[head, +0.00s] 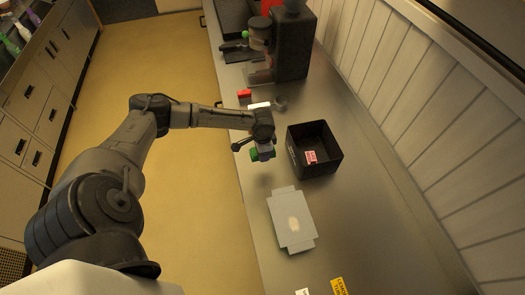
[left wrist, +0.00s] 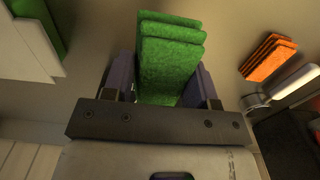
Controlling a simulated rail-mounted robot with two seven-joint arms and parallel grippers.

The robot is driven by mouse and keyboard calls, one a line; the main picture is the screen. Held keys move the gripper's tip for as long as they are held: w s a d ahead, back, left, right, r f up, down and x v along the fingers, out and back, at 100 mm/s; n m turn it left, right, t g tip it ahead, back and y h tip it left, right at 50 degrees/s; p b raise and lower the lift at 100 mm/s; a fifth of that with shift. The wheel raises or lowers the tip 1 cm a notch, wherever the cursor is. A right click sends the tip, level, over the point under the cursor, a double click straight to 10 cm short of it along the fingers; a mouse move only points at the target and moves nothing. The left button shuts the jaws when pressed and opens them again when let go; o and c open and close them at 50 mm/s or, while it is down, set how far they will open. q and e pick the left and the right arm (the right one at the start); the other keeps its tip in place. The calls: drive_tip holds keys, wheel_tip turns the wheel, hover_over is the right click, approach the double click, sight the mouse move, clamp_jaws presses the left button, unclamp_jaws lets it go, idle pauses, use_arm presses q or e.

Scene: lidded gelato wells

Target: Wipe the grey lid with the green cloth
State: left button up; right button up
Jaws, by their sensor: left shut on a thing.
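The green cloth (left wrist: 168,62) is folded in layers and held between the fingers of my left gripper (left wrist: 165,85). In the head view the cloth (head: 262,153) hangs under my left gripper (head: 264,147), above the counter's left edge. The grey lid (head: 280,205) lies on the counter in front of the gripper, nearer the bottom of the head view. A pale smudge (head: 293,224) shows on its middle. The cloth is apart from the lid. My right gripper is not in view.
A black open box (head: 328,164) with a red and white label stands right of the gripper. Orange folded cloths (left wrist: 268,58) and a white-handled tool (left wrist: 297,80) lie nearby. A dark machine (head: 293,45) stands farther back. Yellow (head: 340,287) and white (head: 302,292) labels lie at the front.

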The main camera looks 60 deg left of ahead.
sight(263, 168)
use_arm(q)
drive_tip(key=shift+f+b, duration=0.55)
drive_tip(key=shift+f, duration=0.95)
drive_tip(key=shift+f+b, duration=0.6)
drive_tip(key=shift+f, duration=0.85)
drive_tip(key=shift+f+b, duration=0.9)
drive_tip(key=shift+f, duration=1)
drive_tip(key=o, duration=0.9)
drive_tip(key=shift+r+p, duration=0.15)
drive_tip(key=shift+p, duration=0.35)
